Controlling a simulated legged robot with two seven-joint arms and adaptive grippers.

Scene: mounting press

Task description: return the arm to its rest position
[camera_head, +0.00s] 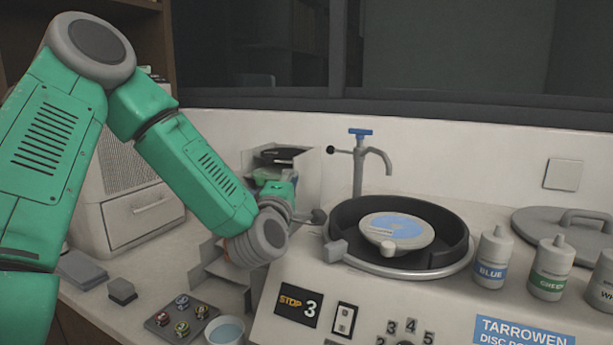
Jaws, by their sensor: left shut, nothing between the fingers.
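My left arm, green with grey joints, comes in from the left. It bends at a raised elbow and reaches down over the worktop to a grey wrist. My left gripper (310,215), small and partly hidden behind the wrist, is shut and empty just left of the black bowl (458,243) of the polishing machine. It seems apart from the bowl. My right gripper is not in view.
In the bowl is a blue-and-white disc (400,228); a tap (358,165) stands behind. Bottles, including a blue-labelled one (491,258), stand at right. A grey cabinet (135,215) stands behind my arm.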

